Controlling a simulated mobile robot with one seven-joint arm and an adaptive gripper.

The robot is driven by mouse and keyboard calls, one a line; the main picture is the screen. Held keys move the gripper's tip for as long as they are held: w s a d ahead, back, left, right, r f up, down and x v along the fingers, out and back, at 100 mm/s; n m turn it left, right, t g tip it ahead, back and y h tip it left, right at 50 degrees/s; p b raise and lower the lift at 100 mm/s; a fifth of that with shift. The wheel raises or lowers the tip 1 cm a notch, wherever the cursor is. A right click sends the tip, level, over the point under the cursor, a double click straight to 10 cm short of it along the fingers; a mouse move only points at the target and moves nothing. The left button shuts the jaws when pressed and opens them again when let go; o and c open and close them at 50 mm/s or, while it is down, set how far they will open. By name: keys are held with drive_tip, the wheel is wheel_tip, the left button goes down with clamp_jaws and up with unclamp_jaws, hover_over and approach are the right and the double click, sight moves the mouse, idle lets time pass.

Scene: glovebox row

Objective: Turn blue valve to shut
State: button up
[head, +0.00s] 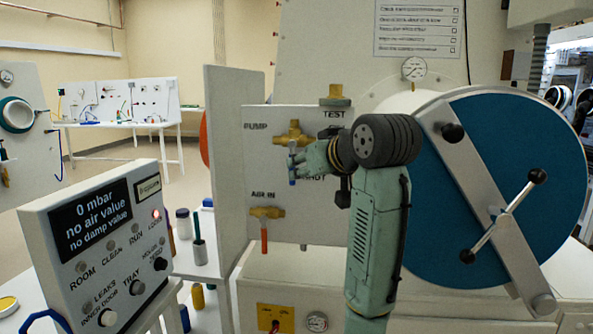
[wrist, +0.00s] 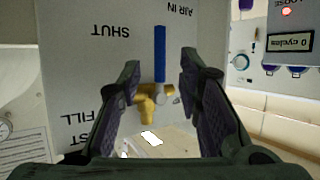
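The blue valve handle (head: 291,168) hangs down from a brass valve body (head: 293,134) on the white panel. In the wrist view, which is upside down, the blue handle (wrist: 159,53) points up from the brass body (wrist: 147,100), towards the side where SHUT and AIR IN are printed. My gripper (head: 298,160) is in front of this valve. In the wrist view, my gripper (wrist: 160,65) is open, with one finger on each side of the handle and visible gaps to both. The head view partly hides the printing behind my gripper.
A red-handled valve (head: 264,238) sits below, near AIR IN. A brass fitting (head: 335,95) is above. A large round blue door (head: 510,190) with a bar and handle stands right of my arm. A control box (head: 100,245) is at the front left.

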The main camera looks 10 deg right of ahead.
drive_tip(key=v, duration=0.4)
idle(0.5)
